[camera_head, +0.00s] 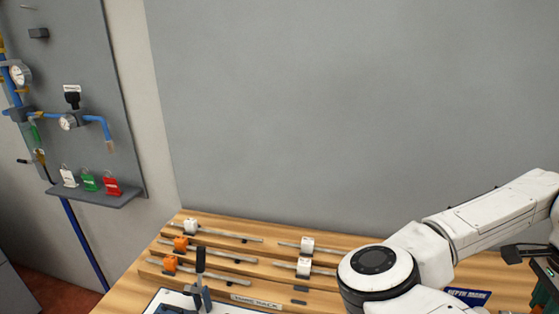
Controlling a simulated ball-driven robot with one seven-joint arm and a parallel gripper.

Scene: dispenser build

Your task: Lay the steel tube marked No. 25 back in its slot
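Several steel tubes lie on a stepped wooden rack (262,250) on the bench. At the left, the back tube (228,235) has a white block on it, and the middle tube (225,256) and front tube (215,276) have orange blocks. At the right lie two shorter-looking tubes with white blocks, a back one (290,244) and a front one (325,272). No number 25 is readable on any tube. The front right step shows small dark pieces (300,288) and no tube. My arm covers the rack's right end.
A dark upright handled object (201,275) stands at the rack's front left, over a white panel (168,299). A blue sign (468,296) and a black-and-green device (545,270) are at the right. A grey wall board (75,100) carries blue pipes, gauges and coloured padlocks.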

